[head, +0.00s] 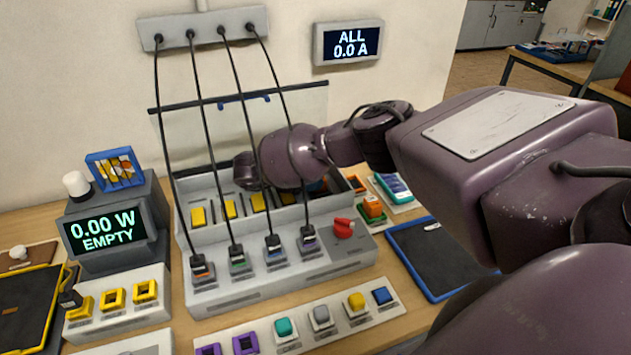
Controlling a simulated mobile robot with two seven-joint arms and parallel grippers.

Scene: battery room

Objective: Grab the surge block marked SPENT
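My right arm reaches in from the right, and the end of it, with the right gripper (247,172), is over the open grey bin (187,236) on the bench. The fingers are hidden or too small to read, so I cannot tell if they are open or shut. Yellow blocks (198,217) stand in a row in the bin. An orange block on a green one (372,206) stands on a small plate right of the bin. No SPENT marking is legible on any block. My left gripper is not in view.
Black cables hang from a wall box (205,27) to several plugs on the bin's front. A front strip holds coloured blocks such as a teal one (286,329). A red knob (343,227), a meter reading EMPTY (107,229) and a blue-edged tray (408,272) flank the bin.

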